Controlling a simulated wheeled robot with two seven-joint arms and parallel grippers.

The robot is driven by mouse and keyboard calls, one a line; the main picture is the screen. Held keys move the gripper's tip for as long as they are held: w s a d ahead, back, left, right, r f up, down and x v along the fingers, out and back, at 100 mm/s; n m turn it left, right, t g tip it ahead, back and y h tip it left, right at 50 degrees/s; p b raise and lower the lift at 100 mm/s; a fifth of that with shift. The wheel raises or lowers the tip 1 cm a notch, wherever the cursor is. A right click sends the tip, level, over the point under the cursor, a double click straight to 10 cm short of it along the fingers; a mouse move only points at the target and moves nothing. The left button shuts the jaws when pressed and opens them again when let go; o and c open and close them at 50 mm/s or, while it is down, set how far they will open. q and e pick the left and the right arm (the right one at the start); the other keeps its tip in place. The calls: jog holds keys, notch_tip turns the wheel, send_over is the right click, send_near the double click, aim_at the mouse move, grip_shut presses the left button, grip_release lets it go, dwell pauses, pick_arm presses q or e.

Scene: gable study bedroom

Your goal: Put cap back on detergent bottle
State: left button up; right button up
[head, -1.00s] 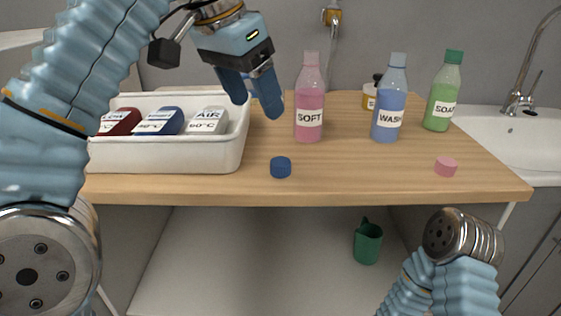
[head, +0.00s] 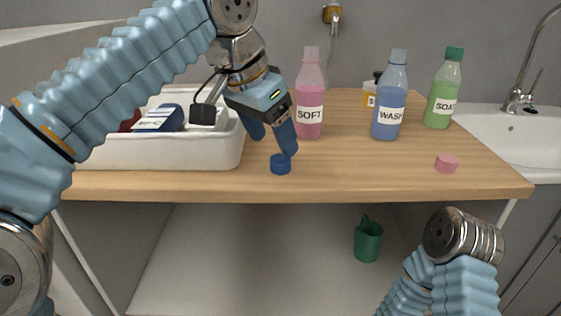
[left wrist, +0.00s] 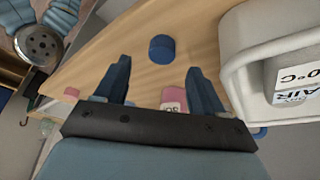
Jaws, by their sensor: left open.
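A blue cap (head: 281,165) lies on the wooden counter near its front edge. It also shows in the left wrist view (left wrist: 162,48), just beyond the space between the fingertips. My left gripper (head: 273,146) is open and empty, just above and behind the cap. One fingertip overlaps the cap's top edge in the head view; I cannot tell whether they touch. The blue WASH bottle (head: 389,100) stands upright with a bare neck. The pink SOFT bottle (head: 310,85) stands left of it, also without a cap. A pink cap (head: 446,163) lies at the right. My right gripper is out of view.
A white tray (head: 205,158) with labelled packs stands left of the cap, partly behind my left arm. A sink (head: 500,135) lies right.

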aim_at(280, 158)
pick_arm(q)
jog(key=shift+f, duration=0.1)
jog(key=b+x, duration=0.1)
jog(key=x, duration=0.4)
jog(key=shift+w+a, duration=0.1)
jog(key=shift+w, duration=0.05)
jog(key=c, duration=1.1)
